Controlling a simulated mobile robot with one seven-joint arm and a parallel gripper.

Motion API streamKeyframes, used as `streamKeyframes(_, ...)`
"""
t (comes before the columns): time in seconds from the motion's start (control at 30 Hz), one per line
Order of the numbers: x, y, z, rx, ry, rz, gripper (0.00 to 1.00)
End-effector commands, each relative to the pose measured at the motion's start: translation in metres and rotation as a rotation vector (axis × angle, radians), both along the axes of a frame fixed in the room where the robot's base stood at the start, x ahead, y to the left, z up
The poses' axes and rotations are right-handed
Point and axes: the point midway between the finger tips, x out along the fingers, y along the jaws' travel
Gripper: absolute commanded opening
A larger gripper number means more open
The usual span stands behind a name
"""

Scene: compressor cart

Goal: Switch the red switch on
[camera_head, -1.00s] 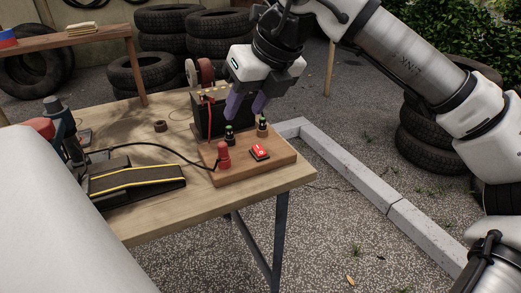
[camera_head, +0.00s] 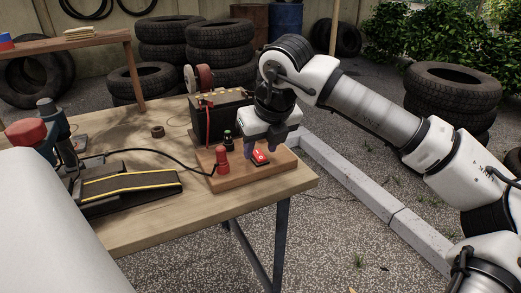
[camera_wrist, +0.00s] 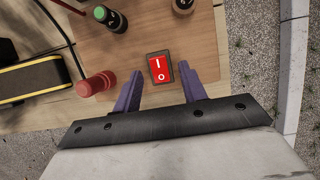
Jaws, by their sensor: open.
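The red switch (camera_head: 260,157) is a small rocker with white I and O marks in a dark frame. It sits on a wooden board (camera_head: 222,183) on the table. In the wrist view the red switch (camera_wrist: 160,69) lies just ahead of the two purple fingertips, between their lines, with the I at the far end and the O nearer my gripper. My gripper (camera_head: 261,150) is open and empty, pointing down close over the switch. In the wrist view my gripper (camera_wrist: 161,80) has its fingers apart. Contact with the switch cannot be told.
A red knob (camera_head: 222,160) stands left of the switch, and a green-topped terminal (camera_head: 228,138) behind it. A black battery box (camera_head: 205,112) is at the board's back. A black foot pedal (camera_head: 130,186) lies left on the table (camera_head: 170,219). The table's right edge is close.

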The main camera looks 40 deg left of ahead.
Motion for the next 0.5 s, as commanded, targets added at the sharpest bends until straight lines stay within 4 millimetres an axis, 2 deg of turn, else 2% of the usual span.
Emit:
streamKeyframes(0.13, 0.0010, 0.0034, -0.0085, 0.001, -0.001, 0.001, 0.42)
streamKeyframes(0.4, 0.0012, 0.0040, -0.0098, 0.000, 0.000, 0.001, 0.42)
streamKeyframes(0.43, 0.0011, 0.0040, -0.0097, 0.000, 0.000, 0.001, 0.41)
streamKeyframes(0.5, 0.0012, 0.0039, -0.0097, 0.000, -0.001, 0.002, 0.31)
